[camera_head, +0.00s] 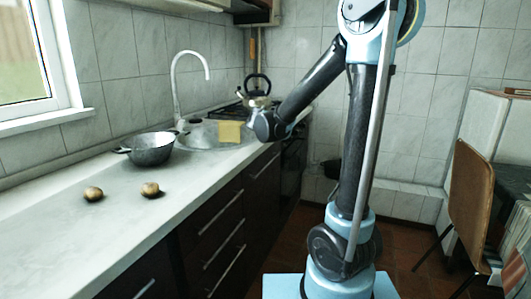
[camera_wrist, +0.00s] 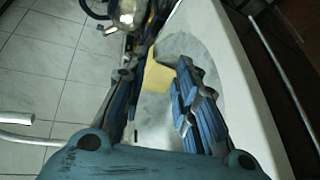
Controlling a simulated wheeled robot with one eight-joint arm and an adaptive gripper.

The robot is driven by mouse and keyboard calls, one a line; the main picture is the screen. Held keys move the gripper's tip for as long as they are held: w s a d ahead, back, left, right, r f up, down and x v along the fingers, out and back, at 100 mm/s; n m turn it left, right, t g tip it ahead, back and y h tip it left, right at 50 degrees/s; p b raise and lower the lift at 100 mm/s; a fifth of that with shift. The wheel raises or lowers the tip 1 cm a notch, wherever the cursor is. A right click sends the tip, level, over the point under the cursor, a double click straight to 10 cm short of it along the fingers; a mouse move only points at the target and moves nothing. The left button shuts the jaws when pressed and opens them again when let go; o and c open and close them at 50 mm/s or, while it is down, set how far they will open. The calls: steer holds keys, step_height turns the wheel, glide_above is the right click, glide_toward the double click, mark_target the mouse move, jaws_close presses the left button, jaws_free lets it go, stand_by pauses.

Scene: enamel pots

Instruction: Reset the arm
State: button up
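My arm stands in the middle of the head view, its upper link upright and its forearm reaching down to the left over the counter's far end. Its wrist end (camera_head: 265,125) is above the counter edge near the sink; the fingers cannot be made out clearly there. In the wrist view my gripper (camera_wrist: 155,80) has its two blue-padded fingers apart, with a clear gap between them and nothing held. A yellow sponge or cloth (camera_wrist: 158,76) shows beyond the gap; it also shows by the sink in the head view (camera_head: 229,131).
A dark enamel pot (camera_head: 152,149) and two round brown items (camera_head: 94,194) (camera_head: 150,190) sit on the pale counter (camera_head: 60,240). A kettle (camera_head: 257,87) stands on the stove behind the wrist. A white tap (camera_head: 176,85) rises at the sink. A chair (camera_head: 470,205) stands at right.

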steer(key=s+d+f+m+g+h, duration=0.2)
steer(key=s+d+f+m+g, duration=0.15)
steer(key=s+d+m, duration=0.45)
steer(key=s+d+f+m+g+h, duration=0.25)
steer(key=s+d+f, duration=0.25)
steer(key=s+d, duration=0.65)
steer(key=s+d+f+m+g+y, duration=0.1)
steer(key=s+f, duration=0.5)
steer(key=s, duration=0.6)
steer(key=s+d+f+m+g+y, duration=0.1)
steer(key=s+f+m+g+y, duration=0.2)
steer(key=s, duration=0.9)
step_height(320, 180, down, 3)
steer(key=m+g, duration=0.3)
steer(key=m, duration=0.2)
steer(key=shift+d, duration=0.35)
steer(key=shift+m, duration=0.25)
